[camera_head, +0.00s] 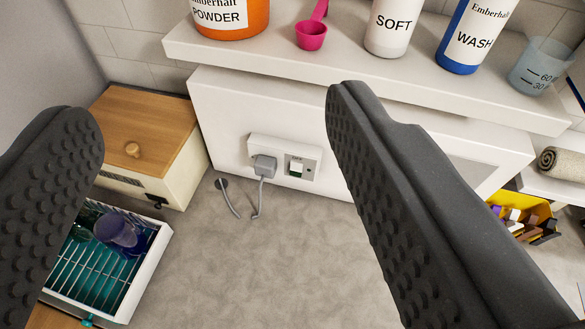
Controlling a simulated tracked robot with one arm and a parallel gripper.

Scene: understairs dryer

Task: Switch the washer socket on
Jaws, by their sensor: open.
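The washer socket (311,167) is a white plate on the front of the white panel below the shelf. A grey plug (264,166) sits in its left part, with a grey cable hanging down. The socket shows between the fingers, farther off, close to the right finger in the picture. Nothing hides the socket.
The white shelf (300,68) juts out above the socket, carrying an orange powder tub (232,14), a pink scoop (311,35), bottles and a measuring cup. A wooden-lidded box (140,140) and a teal-lined tray (145,285) stand left. A yellow bin (548,212) is right. The grey surface below is clear.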

